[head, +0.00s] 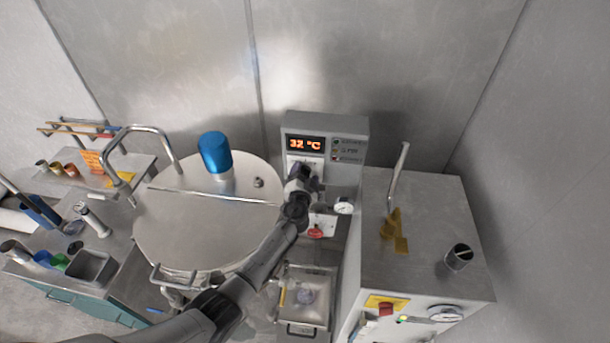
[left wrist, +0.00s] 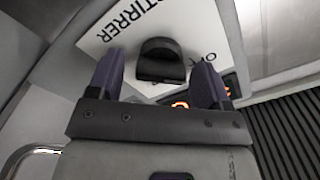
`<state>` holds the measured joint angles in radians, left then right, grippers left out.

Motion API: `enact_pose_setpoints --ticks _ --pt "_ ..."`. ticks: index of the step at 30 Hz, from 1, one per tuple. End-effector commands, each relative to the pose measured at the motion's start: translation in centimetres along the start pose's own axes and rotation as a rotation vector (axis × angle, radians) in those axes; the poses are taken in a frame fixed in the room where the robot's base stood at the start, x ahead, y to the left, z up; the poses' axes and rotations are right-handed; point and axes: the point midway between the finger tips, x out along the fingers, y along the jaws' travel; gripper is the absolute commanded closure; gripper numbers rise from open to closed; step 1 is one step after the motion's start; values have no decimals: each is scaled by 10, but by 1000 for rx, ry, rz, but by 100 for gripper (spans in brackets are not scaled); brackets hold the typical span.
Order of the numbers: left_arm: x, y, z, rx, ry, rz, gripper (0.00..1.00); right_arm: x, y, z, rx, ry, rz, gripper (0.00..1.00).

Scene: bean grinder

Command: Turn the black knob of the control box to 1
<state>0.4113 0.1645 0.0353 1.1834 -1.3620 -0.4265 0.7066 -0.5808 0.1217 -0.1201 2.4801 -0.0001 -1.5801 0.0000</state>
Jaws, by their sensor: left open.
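The grey control box (head: 354,127) is on the back wall, with an orange display reading 32 °C. In the head view my left gripper (head: 303,172) is in front of the box, just below the display, and hides the knob there. In the left wrist view the black knob (left wrist: 161,61) sits on a white label plate (left wrist: 125,30) with the word STIRRER. The open fingers of my left gripper (left wrist: 158,82) stand on either side of the knob, with visible gaps. I cannot tell whether they reach its depth. My right gripper is not in view.
A large round steel vessel (head: 185,228) with a blue motor cap (head: 215,150) stands left of the box. A red knob (head: 315,233) and a small gauge (head: 343,206) are below the gripper. A steel cabinet (head: 430,215) stands at the right.

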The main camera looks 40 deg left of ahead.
Motion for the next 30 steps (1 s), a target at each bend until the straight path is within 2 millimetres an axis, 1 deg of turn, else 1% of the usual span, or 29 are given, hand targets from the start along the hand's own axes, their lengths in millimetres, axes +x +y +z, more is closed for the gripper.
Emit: enact_pose_setpoints --ticks 7,8,21,23,30 --pt "0 0 0 1 0 0 28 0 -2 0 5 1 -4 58" --pt "0 0 0 1 0 0 30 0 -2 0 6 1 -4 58" --pt "0 0 0 1 0 0 72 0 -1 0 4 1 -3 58" --pt "0 0 0 1 0 0 77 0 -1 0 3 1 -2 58" --pt "0 1 0 32 0 -1 77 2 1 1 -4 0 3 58"
